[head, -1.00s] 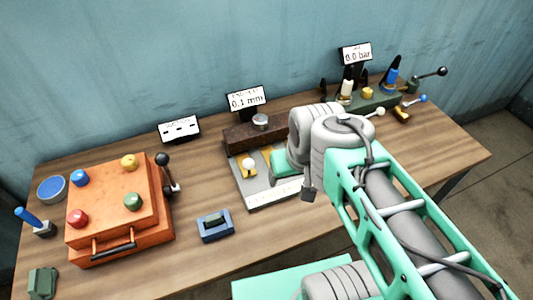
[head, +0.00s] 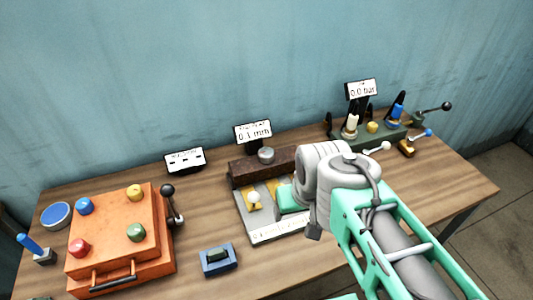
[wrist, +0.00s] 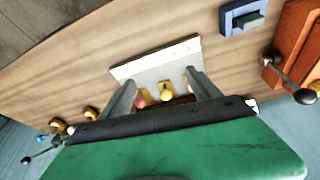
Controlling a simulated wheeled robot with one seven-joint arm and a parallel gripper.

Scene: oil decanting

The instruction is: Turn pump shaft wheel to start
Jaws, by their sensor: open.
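A grey round knob (head: 266,155), the most wheel-like part I see, sits on a dark brown block (head: 245,172) at the middle back of the table. I cannot tell for certain that it is the pump shaft wheel. A display (head: 253,132) behind it reads 0.1 mm. In front lies a pale plate (head: 262,232) with yellow blocks and a white-knobbed part (head: 253,198). In the wrist view, my gripper (wrist: 163,92) is open, its fingers apart over the plate (wrist: 155,60). A red knob (wrist: 140,101) and a yellowish knob (wrist: 166,94) show between them. My wrist hides the plate's right side in the head view.
An orange box (head: 115,235) with coloured knobs and a black-knobbed lever (head: 169,191) stands left. A blue block (head: 217,260) lies in front. A green valve stand (head: 365,135) with a 0.0 bar display (head: 361,90) stands back right.

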